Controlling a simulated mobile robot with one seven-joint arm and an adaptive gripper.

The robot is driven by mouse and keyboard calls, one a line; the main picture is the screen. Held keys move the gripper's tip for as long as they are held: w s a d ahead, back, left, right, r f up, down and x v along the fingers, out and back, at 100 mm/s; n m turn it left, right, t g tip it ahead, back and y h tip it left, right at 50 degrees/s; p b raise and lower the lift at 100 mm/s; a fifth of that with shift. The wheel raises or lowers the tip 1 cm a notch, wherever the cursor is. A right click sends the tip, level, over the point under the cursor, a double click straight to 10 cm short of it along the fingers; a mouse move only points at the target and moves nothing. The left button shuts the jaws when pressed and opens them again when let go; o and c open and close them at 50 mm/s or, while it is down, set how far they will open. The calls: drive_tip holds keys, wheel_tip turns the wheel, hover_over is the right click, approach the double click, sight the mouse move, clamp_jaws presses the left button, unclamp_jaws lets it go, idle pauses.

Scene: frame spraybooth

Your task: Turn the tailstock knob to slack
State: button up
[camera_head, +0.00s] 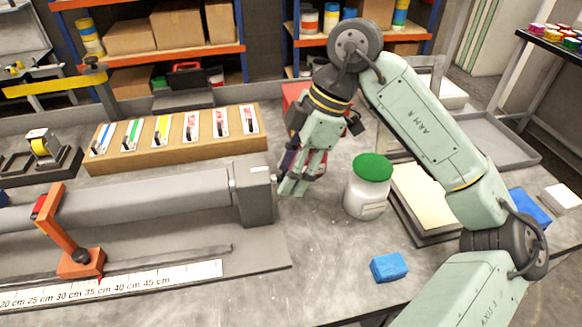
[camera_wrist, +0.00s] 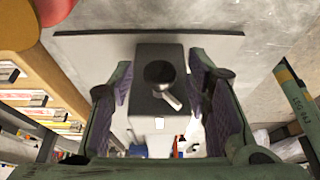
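The tailstock is a grey block (camera_head: 256,192) at the right end of a long grey bar in the head view. The wrist view looks at the end face of the block (camera_wrist: 147,103). A round black knob (camera_wrist: 159,72) sits on that face, with a short pale lever (camera_wrist: 171,101) pointing down and right. My gripper (camera_head: 291,187) is just right of the block and hides the knob in the head view. In the wrist view my gripper (camera_wrist: 160,62) is open, with one finger on each side of the knob and visible gaps between.
A white jar with a green lid (camera_head: 369,187) stands close right of my gripper. A wooden rack (camera_head: 176,139) of cards lies behind the bar. An orange stand (camera_head: 76,240) and a ruler (camera_head: 150,284) are at front left. A blue block (camera_head: 388,267) lies at front right.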

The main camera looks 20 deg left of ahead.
clamp_jaws()
idle(0.3)
drive_tip(key=shift+f+b, duration=0.1)
drive_tip(key=shift+b, duration=0.3)
